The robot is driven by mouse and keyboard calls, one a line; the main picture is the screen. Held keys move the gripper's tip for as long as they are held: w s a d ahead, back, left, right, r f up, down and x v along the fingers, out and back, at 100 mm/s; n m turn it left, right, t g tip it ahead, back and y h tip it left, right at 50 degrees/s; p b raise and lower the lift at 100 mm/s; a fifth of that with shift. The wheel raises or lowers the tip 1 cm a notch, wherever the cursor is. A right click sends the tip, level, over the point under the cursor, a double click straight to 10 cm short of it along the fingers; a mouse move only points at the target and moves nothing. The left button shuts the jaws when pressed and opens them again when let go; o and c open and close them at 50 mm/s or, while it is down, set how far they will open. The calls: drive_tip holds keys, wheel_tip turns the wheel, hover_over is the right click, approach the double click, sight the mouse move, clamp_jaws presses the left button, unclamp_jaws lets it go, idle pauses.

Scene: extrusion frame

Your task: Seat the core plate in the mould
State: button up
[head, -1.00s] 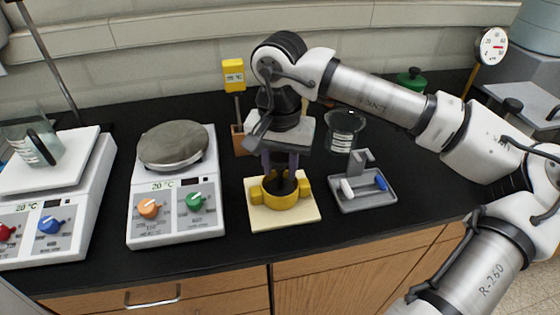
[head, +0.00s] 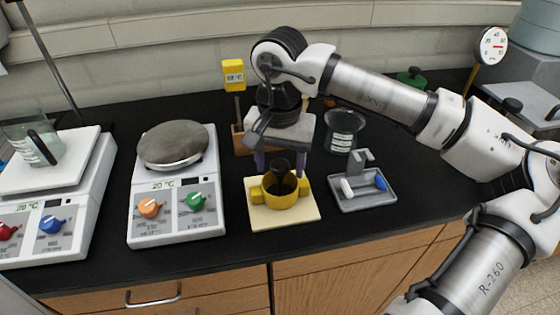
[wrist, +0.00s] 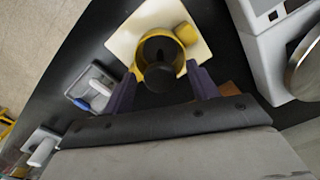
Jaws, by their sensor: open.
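The mould (head: 285,201) is a yellow ring with side lugs, standing on a cream board (head: 258,219); it also shows in the wrist view (wrist: 183,56). The core plate (head: 281,166) is dark with an upright knob. Its lower part is inside the yellow ring and the knob stands above the rim; the wrist view shows the knob (wrist: 159,76) from above. How deep and how level the plate sits cannot be told. My gripper (head: 281,174) is open, its purple fingers spread on either side of the knob and apart from it; the wrist view shows both fingers (wrist: 161,72).
A grey tray (head: 362,203) with a hook, a white piece and a blue piece stands right of the board. A hotplate (head: 205,228) stands to the left. Bare black bench lies in front.

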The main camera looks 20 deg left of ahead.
wheel_tip(320, 180, up, 6)
drive_tip(key=p, duration=0.3)
drive_tip(key=shift+r, duration=0.25)
drive_tip(key=shift+f, duration=0.1)
